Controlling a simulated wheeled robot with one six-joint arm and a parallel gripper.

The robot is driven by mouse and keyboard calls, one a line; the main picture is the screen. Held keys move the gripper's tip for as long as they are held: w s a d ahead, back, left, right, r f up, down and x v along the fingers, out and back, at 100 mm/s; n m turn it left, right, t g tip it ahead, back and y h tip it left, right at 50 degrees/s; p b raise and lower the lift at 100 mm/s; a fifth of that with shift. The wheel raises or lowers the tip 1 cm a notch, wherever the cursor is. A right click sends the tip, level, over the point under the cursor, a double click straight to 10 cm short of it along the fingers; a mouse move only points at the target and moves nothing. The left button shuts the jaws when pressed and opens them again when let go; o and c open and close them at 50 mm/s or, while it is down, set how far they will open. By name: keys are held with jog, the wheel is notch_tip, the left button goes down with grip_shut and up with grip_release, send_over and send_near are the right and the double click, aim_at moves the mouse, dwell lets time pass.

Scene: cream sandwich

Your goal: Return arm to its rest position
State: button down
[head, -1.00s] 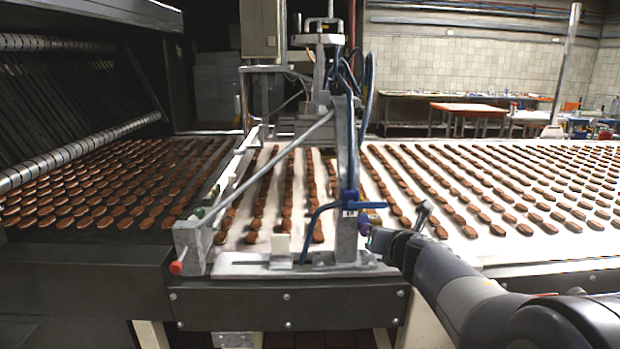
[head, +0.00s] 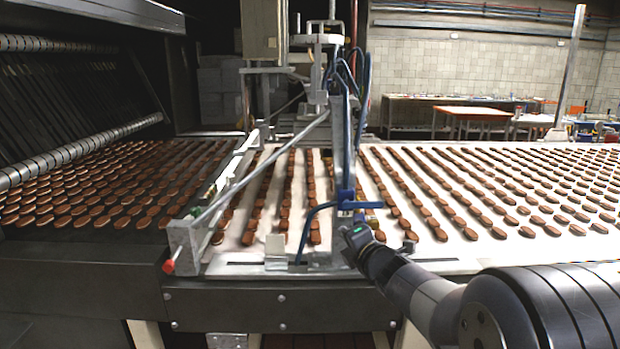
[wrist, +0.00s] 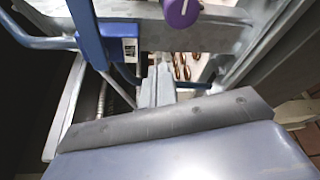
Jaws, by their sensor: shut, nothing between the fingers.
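My arm (head: 420,300) reaches in from the lower right in the head view. Its end (head: 360,245) is beside the upright metal post (head: 345,180) of the machine frame, near the belt's front edge. In the wrist view the fingers of my gripper (wrist: 158,82) are together with nothing between them. They point toward the metal frame. A purple knob (wrist: 181,10) on the frame shows just beyond the fingers, toward the top. I cannot tell whether the fingers touch the frame.
A blue clamp and bent rod (head: 318,208) are close to my arm's end. The white belt (head: 480,235) carries rows of brown biscuits. A dark metal front rail (head: 280,298) runs below. A red-tipped rod (head: 169,266) sticks out at left.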

jog(key=shift+w+a+m+t, duration=0.15)
jog(key=shift+a+m+t, duration=0.1)
jog(key=shift+m, duration=0.55)
jog(key=shift+w+a+m+t, duration=0.15)
jog(key=shift+a+m+t, duration=0.1)
jog(key=shift+m, duration=0.55)
